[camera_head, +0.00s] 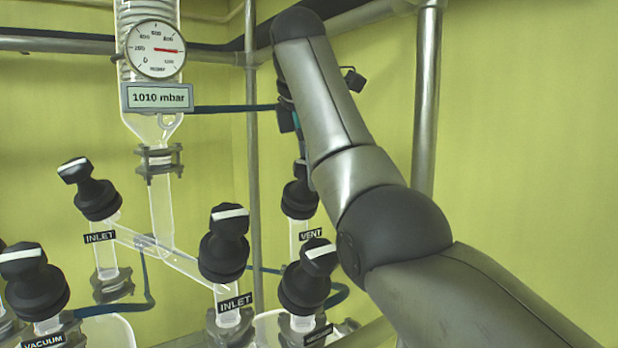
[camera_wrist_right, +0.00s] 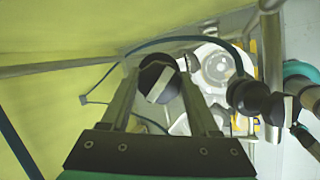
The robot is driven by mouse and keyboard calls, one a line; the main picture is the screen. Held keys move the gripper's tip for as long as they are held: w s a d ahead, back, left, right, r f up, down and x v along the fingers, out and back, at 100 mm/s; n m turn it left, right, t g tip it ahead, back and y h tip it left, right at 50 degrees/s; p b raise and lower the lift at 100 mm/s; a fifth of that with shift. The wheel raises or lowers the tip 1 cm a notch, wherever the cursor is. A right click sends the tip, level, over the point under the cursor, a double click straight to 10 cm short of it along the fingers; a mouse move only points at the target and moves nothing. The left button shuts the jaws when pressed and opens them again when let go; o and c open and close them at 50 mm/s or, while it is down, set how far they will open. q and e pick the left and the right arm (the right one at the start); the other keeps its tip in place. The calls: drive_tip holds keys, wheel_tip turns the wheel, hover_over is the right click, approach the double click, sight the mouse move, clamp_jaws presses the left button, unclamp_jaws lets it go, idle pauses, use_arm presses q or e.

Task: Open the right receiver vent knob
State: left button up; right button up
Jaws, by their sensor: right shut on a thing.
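The right receiver vent knob (camera_head: 300,200) is a black knob on a glass stem above a label reading VENT. My right gripper (camera_head: 302,165) reaches down onto its top, partly hidden by my own arm. In the right wrist view, the black knob (camera_wrist_right: 152,76) with its pale bar sits between the two fingers of my right gripper (camera_wrist_right: 158,80), which is shut on it. The pale bar lies diagonally in that view. My left gripper is in neither view.
Close by stand another black knob (camera_head: 305,278) in front and an INLET knob (camera_head: 224,245) to the left. A gauge (camera_head: 155,49) and a 1010 mbar display (camera_head: 158,97) are on the glass column. A metal post (camera_head: 427,100) rises behind my right arm.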

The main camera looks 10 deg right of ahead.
drive_tip(key=shift+n+t+b, duration=0.5)
drive_tip(key=shift+n+b, duration=0.2)
drive_tip(key=shift+n, duration=1)
drive_tip(key=o, duration=1.4)
